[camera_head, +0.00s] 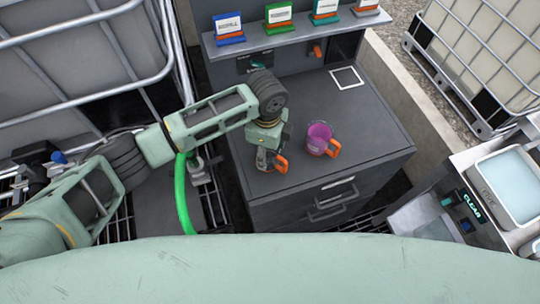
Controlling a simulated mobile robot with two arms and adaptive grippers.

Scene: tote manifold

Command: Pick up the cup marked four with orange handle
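My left gripper (266,160) points down over the grey cabinet top (365,118), near its front left. An orange handle (281,164) shows right beside its fingers; the cup body it belongs to is mostly hidden by the gripper. I cannot tell whether the fingers are closed on that cup. A purple cup (319,134) with an orange handle stands upright just to the right of the gripper, apart from it. No number four can be read on either cup. My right gripper is not in view.
A shelf (300,40) behind holds several coloured label stands. A white-outlined square (347,78) marks the cabinet top at the back right. Caged totes stand at left and at upper right (480,50). The cabinet's right part is clear.

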